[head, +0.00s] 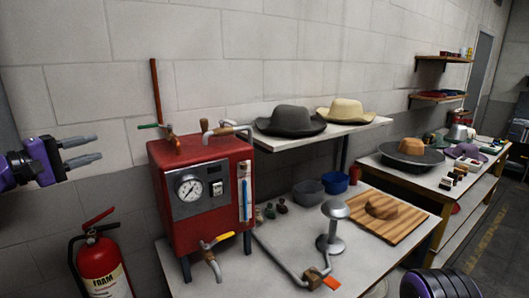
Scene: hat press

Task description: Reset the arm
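My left gripper (80,151) is at the left of the head view, in front of the bare wall. Its two grey fingers point right and stand apart with nothing between them. It is left of the red steam machine (211,190) and touches nothing. A dark ribbed part (440,284) at the bottom right edge looks like part of my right arm. My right gripper's fingers do not show.
The red machine stands on a light table (376,259) with a metal stand (333,222) and a wooden board (401,219). A shelf behind (319,139) holds a dark hat (290,120) and a cream hat (346,109). A fire extinguisher (103,267) stands below my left gripper.

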